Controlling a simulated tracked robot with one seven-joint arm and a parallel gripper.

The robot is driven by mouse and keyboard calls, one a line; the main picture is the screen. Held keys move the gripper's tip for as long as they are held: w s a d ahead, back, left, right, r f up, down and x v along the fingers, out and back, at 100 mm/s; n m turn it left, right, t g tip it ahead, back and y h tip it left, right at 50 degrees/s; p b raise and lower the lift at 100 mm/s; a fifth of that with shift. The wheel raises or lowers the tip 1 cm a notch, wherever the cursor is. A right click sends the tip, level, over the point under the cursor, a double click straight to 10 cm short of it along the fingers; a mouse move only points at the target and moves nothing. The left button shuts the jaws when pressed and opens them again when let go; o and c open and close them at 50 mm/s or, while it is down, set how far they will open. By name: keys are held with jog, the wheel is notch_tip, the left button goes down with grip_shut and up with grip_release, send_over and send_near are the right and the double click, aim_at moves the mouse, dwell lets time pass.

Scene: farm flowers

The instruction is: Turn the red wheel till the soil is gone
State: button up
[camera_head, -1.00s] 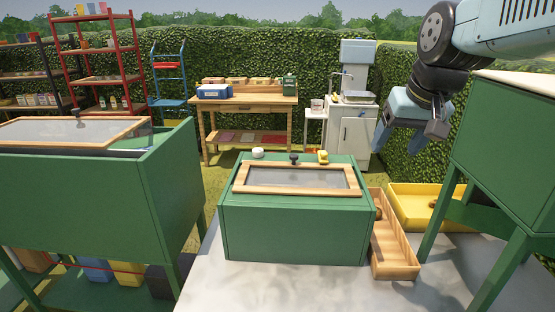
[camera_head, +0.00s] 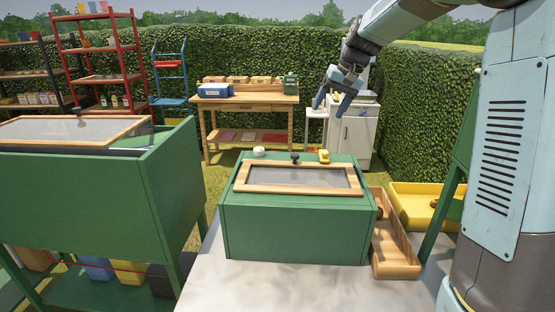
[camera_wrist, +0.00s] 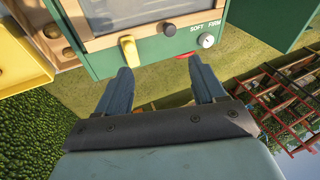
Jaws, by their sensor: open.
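A green box (camera_head: 295,225) with a wood-framed grey screen (camera_head: 298,179) on top stands on the pale table. In the wrist view, a small bit of red (camera_wrist: 184,56) shows at the box's edge between my fingers; it may be the red wheel, mostly hidden. No soil can be made out through the grey screen. My gripper (camera_head: 331,103) is open and empty, pointing down beyond the box's far side. Its two fingers also show in the wrist view (camera_wrist: 160,85), just off the box's edge.
The box's top edge carries a yellow lever (camera_wrist: 130,50), a black knob (camera_head: 295,159) and a white dial (camera_wrist: 206,40) marked SOFT and FIRM. A wooden tray (camera_head: 397,258) and a yellow tray (camera_head: 425,190) lie to the right. A larger green bin (camera_head: 80,195) stands left.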

jog(key=w+a+f+g+y, duration=0.15)
jog(key=w+a+f, duration=0.25)
jog(key=w+f, duration=0.6)
jog(key=w+a+f+g+y, duration=0.1)
jog(key=w+a+f+y, duration=0.25)
jog(key=w+f, duration=0.7)
jog(key=shift+h, duration=0.6)
jog(key=x, duration=0.4)
jog(key=w+a+x, duration=0.1)
jog(key=x, duration=0.3)
jog(key=r+x, duration=0.1)
jog(key=x, duration=0.3)
jog(key=shift+w+a, duration=0.15)
jog(key=shift+w, duration=0.1)
jog(key=shift+c, duration=0.3)
jog(key=c, duration=1)
